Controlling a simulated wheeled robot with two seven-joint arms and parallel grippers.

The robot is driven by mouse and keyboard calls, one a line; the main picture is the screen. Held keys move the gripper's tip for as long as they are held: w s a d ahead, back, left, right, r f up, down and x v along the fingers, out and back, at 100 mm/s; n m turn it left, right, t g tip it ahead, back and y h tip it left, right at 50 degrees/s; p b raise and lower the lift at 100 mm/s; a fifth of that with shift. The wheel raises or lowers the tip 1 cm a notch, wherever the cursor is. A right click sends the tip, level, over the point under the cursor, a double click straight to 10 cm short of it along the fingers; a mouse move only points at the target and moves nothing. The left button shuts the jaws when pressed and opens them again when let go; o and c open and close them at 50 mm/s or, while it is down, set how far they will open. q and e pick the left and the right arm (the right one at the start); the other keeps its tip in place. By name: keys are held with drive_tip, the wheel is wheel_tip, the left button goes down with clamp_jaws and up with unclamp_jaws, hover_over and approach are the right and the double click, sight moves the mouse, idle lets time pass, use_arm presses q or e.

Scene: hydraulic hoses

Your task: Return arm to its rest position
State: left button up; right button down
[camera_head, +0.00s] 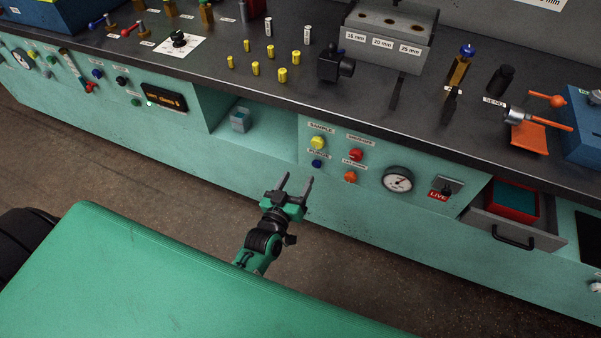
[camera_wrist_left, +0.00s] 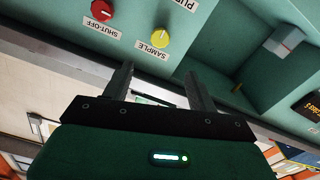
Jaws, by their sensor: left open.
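My left gripper (camera_head: 294,184) is open and empty in the head view. It is held in front of the teal bench front, below and left of the labelled buttons. In the left wrist view its two fingers (camera_wrist_left: 158,85) stand apart with nothing between them. The yellow SAMPLE button (camera_head: 318,143) is above and right of the gripper, and it also shows in the left wrist view (camera_wrist_left: 160,38). My right gripper is not in view.
The bench top (camera_head: 215,60) carries small yellow cylinders, a labelled block (camera_head: 390,35) and an orange-handled valve (camera_head: 535,118). A gauge (camera_head: 397,180) sits on the bench front. A drawer (camera_head: 510,228) stands open at right, holding a red bin. Open floor (camera_head: 130,180) lies before the bench.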

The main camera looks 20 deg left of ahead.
use_arm(q)
drive_tip(key=shift+s, duration=0.2)
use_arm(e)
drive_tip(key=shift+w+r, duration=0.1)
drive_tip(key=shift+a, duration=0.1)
